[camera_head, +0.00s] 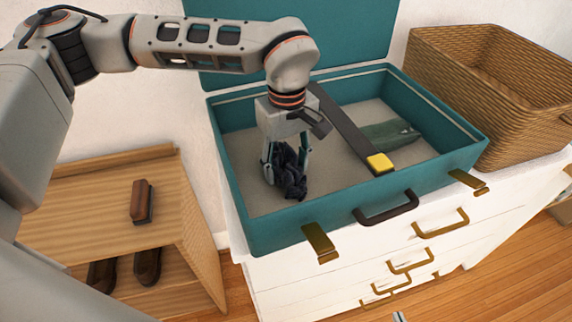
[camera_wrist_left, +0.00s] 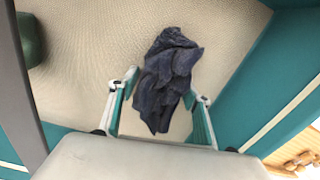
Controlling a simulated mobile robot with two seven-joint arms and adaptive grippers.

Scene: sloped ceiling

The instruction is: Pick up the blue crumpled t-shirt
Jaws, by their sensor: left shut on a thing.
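The blue crumpled t-shirt (camera_head: 291,176) is a small dark navy bundle at the left part of the open teal suitcase (camera_head: 437,167). My left gripper (camera_head: 285,170) reaches down into the suitcase and is shut on the t-shirt. In the left wrist view the t-shirt (camera_wrist_left: 168,80) shows between and beyond the two fingers of the left gripper (camera_wrist_left: 163,92), over the beige lining. I cannot tell whether it touches the suitcase floor. Only a small tip, seemingly of my right gripper (camera_head: 399,316), shows at the bottom edge of the head view; its jaws are hidden.
A dark strap with a yellow buckle (camera_head: 380,163) crosses the suitcase, right of the t-shirt. A green folded item (camera_head: 390,133) lies beyond it. The suitcase stands on a white dresser (camera_head: 330,283) beside a wicker basket (camera_head: 510,85). A wooden shoe bench (camera_head: 95,205) is at left.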

